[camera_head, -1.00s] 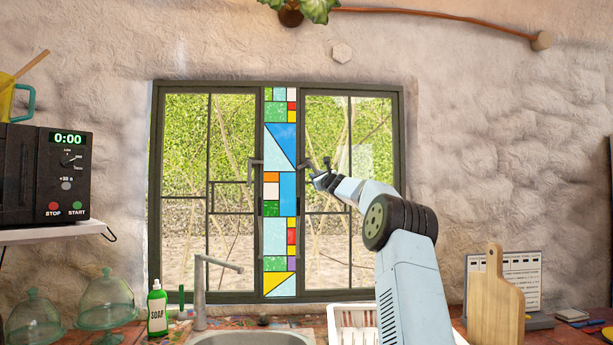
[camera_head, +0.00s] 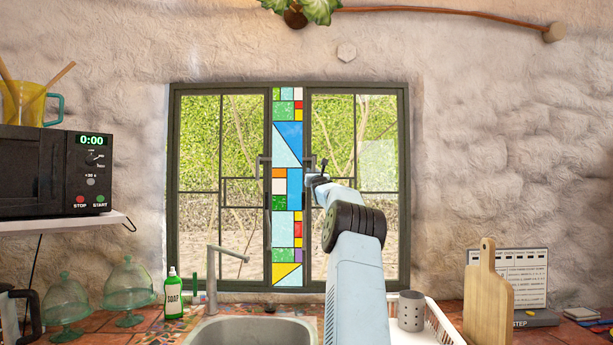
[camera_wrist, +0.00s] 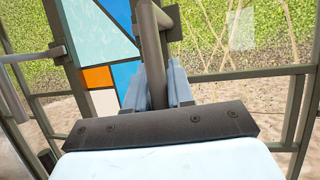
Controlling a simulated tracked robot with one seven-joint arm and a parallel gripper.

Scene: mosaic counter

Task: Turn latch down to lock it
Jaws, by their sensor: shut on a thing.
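The right window latch (camera_wrist: 153,30) is a dark metal handle mounted on the inner frame of the right window pane. In the wrist view its bar runs down between the two blue-grey fingers of my gripper (camera_wrist: 166,88). My gripper is shut on this bar. In the head view my gripper (camera_head: 318,179) is at the latch, just right of the stained-glass strip, and hides part of it. The left window latch (camera_head: 262,160) sticks out sideways on the left pane and is untouched; it also shows in the wrist view (camera_wrist: 38,53). The lower end of the held bar is hidden.
A stained-glass strip (camera_head: 288,145) stands between the panes. Below are a sink (camera_head: 250,330), a tap (camera_head: 212,275), a soap bottle (camera_head: 173,295), a dish rack (camera_head: 440,322) and a cutting board (camera_head: 488,300). A microwave (camera_head: 52,172) is at left. The air before the window is clear.

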